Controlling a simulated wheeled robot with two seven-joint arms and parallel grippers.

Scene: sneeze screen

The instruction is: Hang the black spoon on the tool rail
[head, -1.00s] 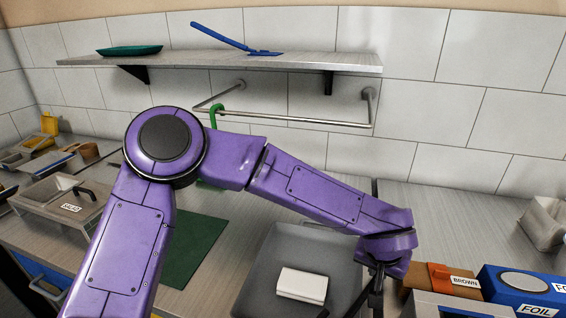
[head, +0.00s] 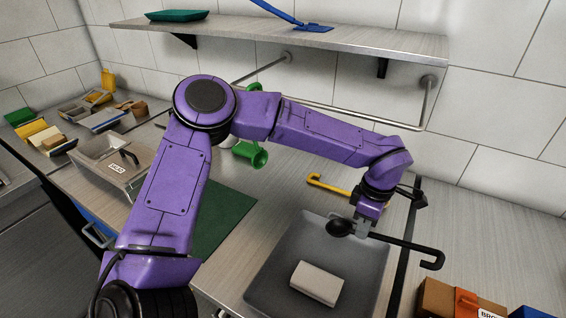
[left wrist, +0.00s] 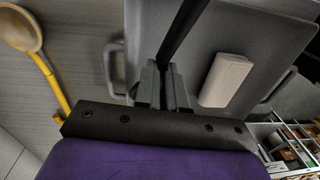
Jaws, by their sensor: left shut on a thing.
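My left gripper (head: 364,219) is shut on the black spoon (head: 403,244) and holds it over the grey tray's far right part. The spoon's round bowl (head: 340,228) points left; its handle runs right to a hooked end (head: 437,262). In the left wrist view, the jaws (left wrist: 166,88) close on the dark handle (left wrist: 184,30). The metal tool rail (head: 395,122) runs under the wall shelf, behind and above the gripper, apart from the spoon. My arm hides part of the rail. A green hook (head: 251,87) is on it. My right gripper is not in view.
The grey tray (head: 265,283) holds a white block (head: 317,283). A yellow-handled tool (head: 329,187) lies behind it; its pale bowl (left wrist: 20,28) shows in the left wrist view. The shelf (head: 400,45) overhangs the rail. Boxes (head: 437,298) stand at front right.

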